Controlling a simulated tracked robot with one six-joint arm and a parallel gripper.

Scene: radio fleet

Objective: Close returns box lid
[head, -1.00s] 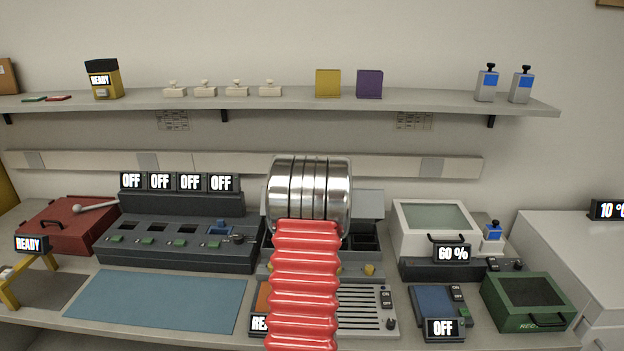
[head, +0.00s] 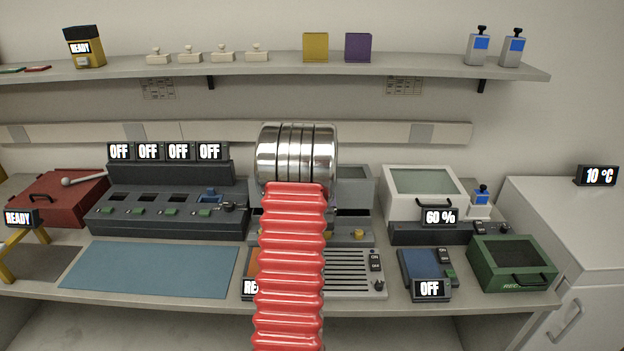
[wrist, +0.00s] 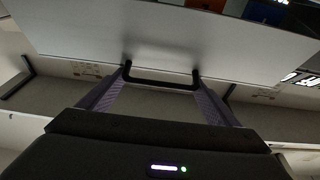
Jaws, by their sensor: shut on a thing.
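The returns box is probably the grey box (head: 358,200) at the middle back of the bench, partly hidden behind my arm in the head view; I cannot read a label on it. In the wrist view, a pale flat lid (wrist: 160,40) fills the upper part, with a black bar handle (wrist: 150,79) on its near edge. My gripper (wrist: 162,90) is shut on this handle, one finger at each end. In the head view my gripper is hidden behind my own red sleeve and steel wrist.
A white box with a window lid (head: 390,205) and a green box (head: 480,265) stand to the right. A dark switch console (head: 170,222) and a red box (head: 50,205) stand to the left. A blue mat (head: 150,270) lies clear in front. A shelf (head: 280,68) runs above.

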